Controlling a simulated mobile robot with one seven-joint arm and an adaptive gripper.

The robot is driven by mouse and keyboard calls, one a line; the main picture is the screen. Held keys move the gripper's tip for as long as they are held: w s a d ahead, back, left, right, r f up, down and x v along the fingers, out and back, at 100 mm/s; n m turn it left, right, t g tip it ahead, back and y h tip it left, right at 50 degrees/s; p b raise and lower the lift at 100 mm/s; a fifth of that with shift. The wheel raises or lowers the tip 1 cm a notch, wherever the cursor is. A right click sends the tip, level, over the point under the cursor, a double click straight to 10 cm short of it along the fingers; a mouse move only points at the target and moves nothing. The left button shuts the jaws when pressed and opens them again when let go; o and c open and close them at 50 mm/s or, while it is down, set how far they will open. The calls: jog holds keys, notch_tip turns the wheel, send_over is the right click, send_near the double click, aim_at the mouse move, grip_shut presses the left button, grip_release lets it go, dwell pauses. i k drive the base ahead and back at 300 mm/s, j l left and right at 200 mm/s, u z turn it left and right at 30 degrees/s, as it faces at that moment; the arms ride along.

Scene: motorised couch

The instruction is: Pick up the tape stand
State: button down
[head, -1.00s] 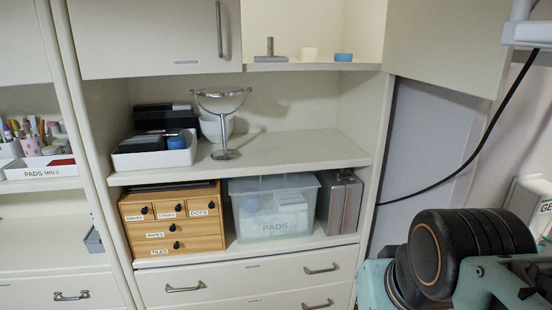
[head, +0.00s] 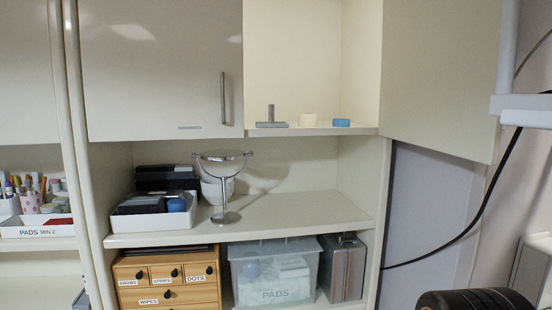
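A small grey stand (head: 271,119), with a flat base and a short upright post, sits on the upper cabinet shelf (head: 310,132), left of the middle of that bay. It looks like the tape stand; its post is bare. To its right on the same shelf are a cream roll (head: 308,120) and a blue roll (head: 341,122), apart from the stand. My gripper is not in view. A dark ribbed rounded part of my arm shows at the bottom right, well below and right of the stand.
The left cupboard door (head: 160,70) is shut; the right door (head: 440,80) stands open. Below are a metal round-topped stand (head: 225,190), white tray (head: 155,220), drawer box (head: 165,280), clear PADS bin (head: 272,275) and metal case (head: 342,268). The middle shelf's right is clear.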

aim_at(271, 123)
jog(key=i+j+u, duration=0.1)
jog(key=i+u, duration=0.2)
jog(key=i, duration=0.7)
